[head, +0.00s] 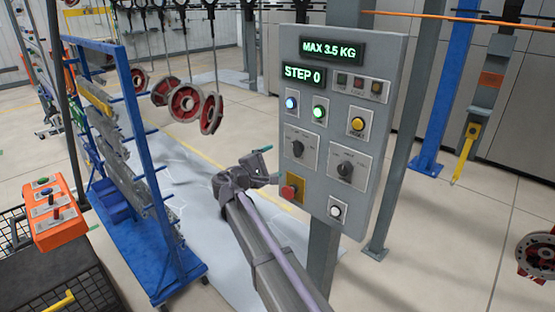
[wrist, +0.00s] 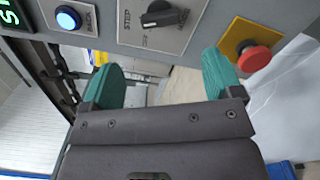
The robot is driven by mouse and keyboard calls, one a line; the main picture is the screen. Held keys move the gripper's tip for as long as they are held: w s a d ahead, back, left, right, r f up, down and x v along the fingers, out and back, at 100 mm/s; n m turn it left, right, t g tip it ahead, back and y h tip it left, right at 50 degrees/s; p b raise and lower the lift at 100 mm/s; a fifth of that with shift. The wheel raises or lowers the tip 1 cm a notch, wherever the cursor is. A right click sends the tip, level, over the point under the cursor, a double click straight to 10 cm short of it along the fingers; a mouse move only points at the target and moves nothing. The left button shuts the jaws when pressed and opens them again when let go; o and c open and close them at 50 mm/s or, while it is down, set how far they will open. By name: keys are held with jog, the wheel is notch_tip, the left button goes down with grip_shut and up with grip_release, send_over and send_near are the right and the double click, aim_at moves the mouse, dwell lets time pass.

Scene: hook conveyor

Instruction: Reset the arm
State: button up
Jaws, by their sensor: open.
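My gripper (head: 264,166) is open and empty, close to the left edge of the grey control panel (head: 331,210) in the head view. In the wrist view its two green fingertips (wrist: 162,80) are spread apart. The panel's displays read "MAX 3.5 KG" and "STEP 0". The panel bears a lit blue button (head: 291,103), a lit green button (head: 319,112), a yellow button (head: 358,123), two black rotary switches and a white button (head: 336,211). A red mushroom button (head: 289,191) on a yellow plate sits at the lower left; it also shows in the wrist view (wrist: 258,59).
A blue wheeled rack (head: 150,170) with grey and yellow parts stands at the left. Red wheel-like parts (head: 185,103) hang behind it. An orange control box (head: 55,213) is at the lower left. A yellow-handled post (head: 467,150) is at the right.

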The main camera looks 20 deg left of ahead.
dwell(0.3)
jog(key=s+d+f+m+g+y, duration=0.1)
jog(key=s+d+f+m+g, duration=0.35)
jog(key=d, duration=0.45)
jog(key=s+d+f+m+g, duration=0.3)
jog(key=d+f+g, duration=0.15)
jog(key=d, duration=0.45)
jog(key=s+d+f+m+g+y, duration=0.1)
jog(key=s+d+f+m+g, duration=0.2)
jog(key=d+f, duration=0.35)
jog(key=s+d+m+g+y, duration=0.1)
jog(key=s+d, duration=0.3)
jog(key=d, duration=0.5)
jog(key=s+d+f+m+g+y, duration=0.1)
jog(key=s+d+m, duration=0.3)
jog(key=d, duration=0.5)
jog(key=s+d+m+g+y, duration=0.2)
jog(key=s+d+m+g, duration=0.1)
jog(key=d, duration=0.6)
jog(key=shift+s+d+f, duration=0.15)
jog(key=shift+s+f, duration=0.2)
jog(key=shift+s, duration=0.15)
